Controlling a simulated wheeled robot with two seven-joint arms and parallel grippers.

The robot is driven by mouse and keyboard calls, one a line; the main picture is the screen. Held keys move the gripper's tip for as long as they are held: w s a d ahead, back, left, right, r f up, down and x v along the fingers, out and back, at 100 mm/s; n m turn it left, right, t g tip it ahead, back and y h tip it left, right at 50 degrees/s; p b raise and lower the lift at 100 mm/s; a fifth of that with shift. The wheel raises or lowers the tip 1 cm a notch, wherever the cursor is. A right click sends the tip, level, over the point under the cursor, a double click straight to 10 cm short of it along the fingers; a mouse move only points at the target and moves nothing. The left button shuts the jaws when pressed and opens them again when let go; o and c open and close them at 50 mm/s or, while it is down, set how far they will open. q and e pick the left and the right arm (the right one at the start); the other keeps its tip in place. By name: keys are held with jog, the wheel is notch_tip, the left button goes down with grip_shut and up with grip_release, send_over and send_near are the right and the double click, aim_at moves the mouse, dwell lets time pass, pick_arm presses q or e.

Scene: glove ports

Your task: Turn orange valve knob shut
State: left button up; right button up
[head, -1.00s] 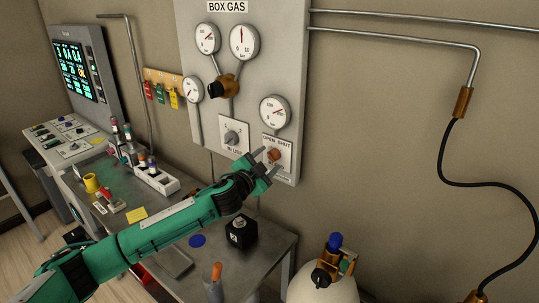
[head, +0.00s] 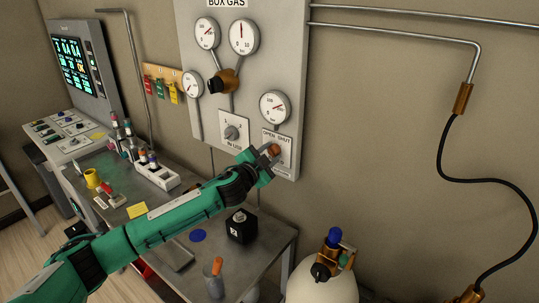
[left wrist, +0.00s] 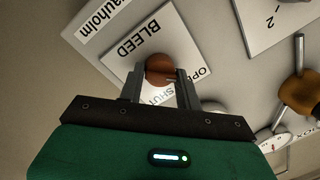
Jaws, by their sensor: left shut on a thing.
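The orange valve knob (head: 274,149) sits on a white plate marked OPEN and SHUT, low on the grey BOX GAS panel (head: 188,40). In the left wrist view the knob (left wrist: 160,69) lies between the two fingers, on the plate (left wrist: 159,35) marked BLEED. My left gripper (head: 270,154) is at the knob, its fingers shut on it from both sides; it also shows in the left wrist view (left wrist: 160,80). The fingers and hand cover part of the plate's lettering. My right gripper is not in view.
A grey selector knob (head: 231,132) and a round gauge (head: 275,107) are close to the hand on the panel. Below the arm, a bench (head: 270,250) holds a black block (head: 241,227) and several small items. A white gas cylinder (head: 320,288) stands at lower right.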

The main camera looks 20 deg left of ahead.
pick_arm(q)
jog(key=shift+f+m, duration=0.1)
jog(key=shift+m, duration=0.2)
jog(key=m, duration=0.3)
jog(key=shift+f+b, duration=0.1)
jog(key=shift+b, duration=0.2)
jog(key=m, duration=0.5)
jog(key=shift+f+m+t+h, duration=0.1)
jog(key=shift+m+t+h, duration=0.2)
jog(key=shift+m+h, duration=0.1)
jog(key=m, duration=0.4)
jog(key=shift+f+m+h, duration=0.1)
jog(key=shift+m+h, duration=0.2)
jog(key=shift+m, duration=0.1)
jog(key=shift+m+h, duration=0.3)
jog(key=shift+m, duration=2)
jog(key=shift+f, duration=0.1)
jog(key=o, duration=0.7)
jog(key=shift+a, duration=0.1)
jog(key=shift+o, duration=1.2)
